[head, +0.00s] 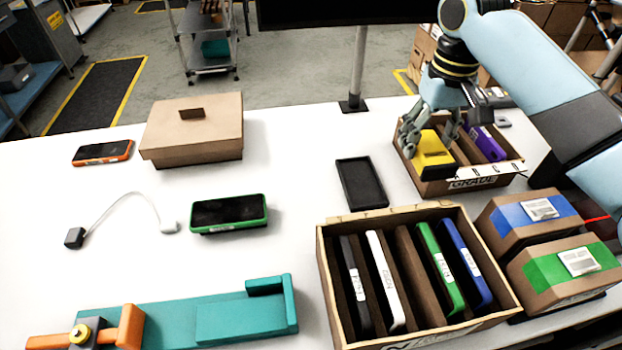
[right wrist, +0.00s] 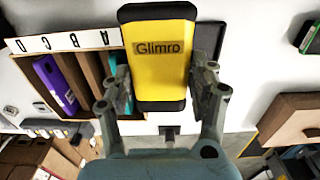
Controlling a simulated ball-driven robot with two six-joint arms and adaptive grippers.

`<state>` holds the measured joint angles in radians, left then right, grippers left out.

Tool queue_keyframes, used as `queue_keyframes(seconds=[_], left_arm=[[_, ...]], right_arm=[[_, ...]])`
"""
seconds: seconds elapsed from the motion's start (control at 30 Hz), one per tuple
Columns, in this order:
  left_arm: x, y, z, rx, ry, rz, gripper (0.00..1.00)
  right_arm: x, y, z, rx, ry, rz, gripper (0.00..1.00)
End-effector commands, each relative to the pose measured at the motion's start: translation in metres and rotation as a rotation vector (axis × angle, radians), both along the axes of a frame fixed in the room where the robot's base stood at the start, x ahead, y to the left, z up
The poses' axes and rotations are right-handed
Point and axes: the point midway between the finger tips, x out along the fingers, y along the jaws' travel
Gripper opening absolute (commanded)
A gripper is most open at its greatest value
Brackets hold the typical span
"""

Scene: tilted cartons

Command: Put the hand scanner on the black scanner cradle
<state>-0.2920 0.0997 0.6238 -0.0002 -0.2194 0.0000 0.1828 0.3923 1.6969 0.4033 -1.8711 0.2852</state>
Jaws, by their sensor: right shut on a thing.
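My right gripper (head: 436,132) is shut on a yellow handheld device (head: 433,152), held above the left part of a small divided carton. In the right wrist view the device (right wrist: 158,60) has black ends and a "Glimro" label, and the fingers (right wrist: 160,95) grip its sides. I take it for the hand scanner. The black cradle (head: 361,183), a flat dark tray with a raised rim, lies empty on the table, left of the carton. Part of it shows behind the device in the right wrist view (right wrist: 208,40). My left gripper is not in view.
The small carton (head: 460,185) also holds a purple device (head: 486,143). A larger carton (head: 325,270) with several upright devices stands in front of the cradle. A green device (head: 229,212), an orange device (head: 103,152) and a lidded box (head: 192,130) are farther left.

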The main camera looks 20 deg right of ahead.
Motion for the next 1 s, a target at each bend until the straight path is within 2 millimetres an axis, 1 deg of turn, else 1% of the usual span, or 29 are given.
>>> queue_keyframes(seconds=[0.03, 0.1, 0.17, 0.27, 0.33, 0.53, 0.6, 0.7, 0.87, 1.0], left_arm=[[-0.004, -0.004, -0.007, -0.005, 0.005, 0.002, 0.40], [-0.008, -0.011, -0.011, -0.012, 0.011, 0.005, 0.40], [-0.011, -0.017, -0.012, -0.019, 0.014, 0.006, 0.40], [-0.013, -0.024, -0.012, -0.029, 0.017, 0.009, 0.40], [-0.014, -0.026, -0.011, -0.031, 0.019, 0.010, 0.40], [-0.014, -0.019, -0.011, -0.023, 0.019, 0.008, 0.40], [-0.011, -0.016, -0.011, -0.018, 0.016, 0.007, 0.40], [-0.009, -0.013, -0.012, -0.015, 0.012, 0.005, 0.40], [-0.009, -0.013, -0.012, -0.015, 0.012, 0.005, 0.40], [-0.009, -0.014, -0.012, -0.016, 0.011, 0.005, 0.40]], right_arm=[[-0.004, -0.006, -0.008, -0.005, 0.002, -0.001, 0.34], [-0.007, -0.008, -0.013, -0.002, 0.001, -0.001, 0.34], [-0.006, -0.007, -0.017, 0.001, -0.001, -0.003, 0.34], [0.004, 0.003, -0.026, 0.006, -0.001, -0.002, 0.34], [0.017, 0.014, -0.035, 0.008, -0.001, -0.003, 0.34], [0.056, 0.045, -0.064, 0.005, -0.001, -0.001, 0.34], [0.066, 0.054, -0.072, 0.003, -0.001, 0.001, 0.34], [0.076, 0.061, -0.081, 0.002, 0.000, -0.001, 0.34], [0.081, 0.065, -0.091, -0.001, 0.001, 0.000, 0.34], [0.080, 0.065, -0.113, 0.000, 0.003, 0.000, 0.34]])
